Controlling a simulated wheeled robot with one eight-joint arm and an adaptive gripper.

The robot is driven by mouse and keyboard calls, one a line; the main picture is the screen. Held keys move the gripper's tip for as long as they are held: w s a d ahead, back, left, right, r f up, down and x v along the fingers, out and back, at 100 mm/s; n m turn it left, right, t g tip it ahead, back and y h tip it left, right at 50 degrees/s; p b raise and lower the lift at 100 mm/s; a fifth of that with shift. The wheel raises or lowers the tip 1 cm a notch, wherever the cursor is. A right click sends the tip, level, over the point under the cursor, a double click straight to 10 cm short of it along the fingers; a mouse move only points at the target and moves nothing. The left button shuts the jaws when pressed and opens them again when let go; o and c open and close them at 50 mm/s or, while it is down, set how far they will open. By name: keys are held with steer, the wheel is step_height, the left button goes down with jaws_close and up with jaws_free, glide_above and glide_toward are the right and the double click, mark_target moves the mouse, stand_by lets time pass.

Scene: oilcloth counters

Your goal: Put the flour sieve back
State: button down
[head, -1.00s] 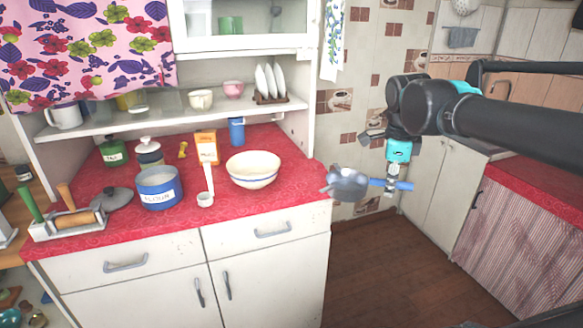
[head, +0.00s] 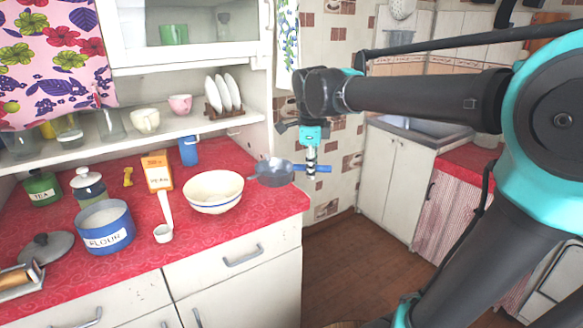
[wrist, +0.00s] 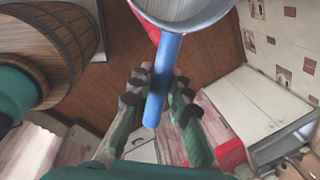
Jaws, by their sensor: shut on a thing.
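The flour sieve has a grey round bowl (head: 274,172) and a blue handle (head: 318,168). My gripper (head: 311,166) is shut on the blue handle and holds the sieve in the air, by the right end of the red counter (head: 262,208). In the head view the sieve's bowl points left, just right of the cream mixing bowl (head: 214,190). In the wrist view the handle (wrist: 163,75) runs between the fingertips of my gripper (wrist: 158,92). The sieve's bowl (wrist: 183,8) is cut off at the top edge there.
A shelf (head: 130,137) with cups and plates is above. A white colander (head: 402,8) hangs at the back. Open floor (head: 350,265) lies right of the cupboard.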

steer(key=shift+w+a+f, duration=0.6)
steer(key=shift+w+a, duration=0.25)
steer(key=shift+w, duration=0.45)
steer(key=shift+w+a+f, duration=0.6)
steer(key=shift+w+a, duration=0.3)
steer(key=shift+w, duration=0.35)
steer(key=shift+w+a+f, duration=0.6)
steer(key=shift+w+a, duration=0.25)
steer(key=shift+w, duration=0.45)
steer(key=shift+f, duration=0.1)
